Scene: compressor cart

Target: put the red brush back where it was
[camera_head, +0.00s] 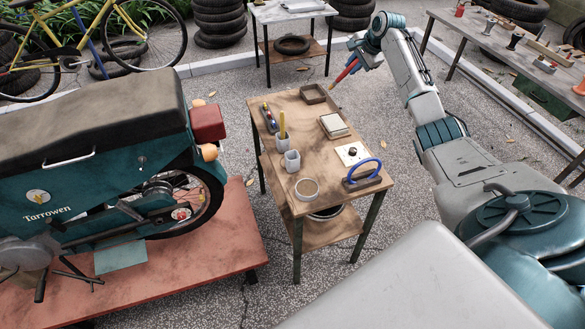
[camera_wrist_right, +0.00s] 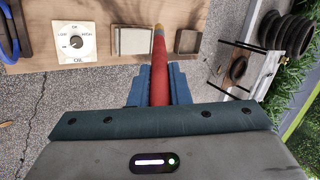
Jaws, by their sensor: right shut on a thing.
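The red brush (camera_head: 347,73) is in my right gripper (camera_head: 356,64), above the far right corner of the small wooden table (camera_head: 310,145). Its pale yellowish tip points down and toward the table. In the right wrist view the red brush (camera_wrist_right: 159,72) sits between the blue jaws of the right gripper (camera_wrist_right: 158,84), which are shut on it. The tip reaches toward the table edge, between a pale box and a small brown tray. My left gripper is not in view.
The table holds a brown tray (camera_head: 314,94), a pale box (camera_head: 334,126), a dial card (camera_head: 352,154), a blue-handled tool (camera_head: 366,173), a tape roll (camera_head: 307,189), a white cup (camera_head: 292,162) and another cup with a yellow-handled item (camera_head: 282,126). A motorbike (camera_head: 110,160) stands left.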

